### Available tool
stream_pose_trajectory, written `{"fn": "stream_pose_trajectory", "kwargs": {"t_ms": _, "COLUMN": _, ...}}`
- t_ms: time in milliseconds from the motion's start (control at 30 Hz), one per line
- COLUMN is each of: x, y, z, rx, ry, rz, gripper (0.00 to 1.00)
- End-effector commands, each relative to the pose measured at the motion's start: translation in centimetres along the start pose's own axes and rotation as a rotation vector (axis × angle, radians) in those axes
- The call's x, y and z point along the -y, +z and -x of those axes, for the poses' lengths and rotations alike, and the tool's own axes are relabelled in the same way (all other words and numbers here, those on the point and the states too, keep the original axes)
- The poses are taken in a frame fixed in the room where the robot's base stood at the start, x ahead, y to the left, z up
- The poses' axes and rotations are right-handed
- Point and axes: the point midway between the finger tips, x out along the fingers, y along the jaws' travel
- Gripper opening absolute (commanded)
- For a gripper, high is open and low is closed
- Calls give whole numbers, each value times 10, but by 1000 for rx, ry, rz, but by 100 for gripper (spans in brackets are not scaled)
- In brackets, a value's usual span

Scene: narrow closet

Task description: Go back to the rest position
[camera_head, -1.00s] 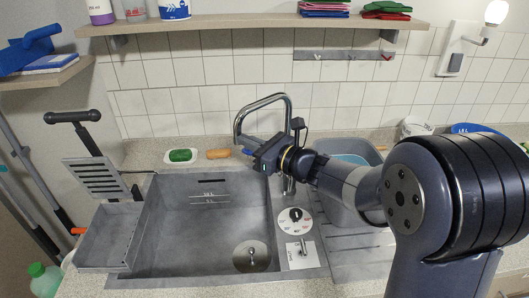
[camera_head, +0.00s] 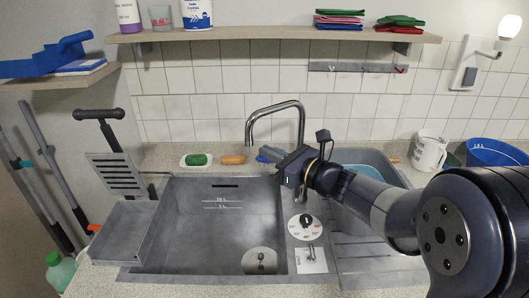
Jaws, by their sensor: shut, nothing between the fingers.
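My gripper (camera_head: 268,154) is at the end of my arm, which reaches in from the right. It is in the air over the right rear edge of the grey sink (camera_head: 230,225), in front of the chrome tap (camera_head: 275,108). Its small fingers point left and away, and they look shut with nothing held. My wrist hides part of the tap's base and the counter behind it.
A green sponge on a white dish (camera_head: 197,160) and a wooden brush (camera_head: 232,160) lie behind the sink. A white jug (camera_head: 430,150) and a blue basin (camera_head: 495,153) stand at the right. A shelf (camera_head: 270,37) runs above. The sink bowl looks empty.

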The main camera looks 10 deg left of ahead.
Motion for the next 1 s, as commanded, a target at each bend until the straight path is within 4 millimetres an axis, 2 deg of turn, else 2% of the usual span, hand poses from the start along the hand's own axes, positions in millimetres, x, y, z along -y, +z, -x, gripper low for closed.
{"fn": "stream_pose_trajectory", "kwargs": {"t_ms": 233, "x": -12, "y": -2, "z": 46, "rx": 0, "ry": -6, "rz": 0, "gripper": 0}}
{"fn": "stream_pose_trajectory", "kwargs": {"t_ms": 433, "x": -20, "y": -2, "z": 73, "rx": -1, "ry": -3, "rz": -1, "gripper": 0}}
{"fn": "stream_pose_trajectory", "kwargs": {"t_ms": 633, "x": -23, "y": -2, "z": 82, "rx": -2, "ry": -2, "rz": -2, "gripper": 0}}
{"fn": "stream_pose_trajectory", "kwargs": {"t_ms": 1000, "x": -23, "y": -2, "z": 80, "rx": -3, "ry": -1, "rz": -2, "gripper": 0}}
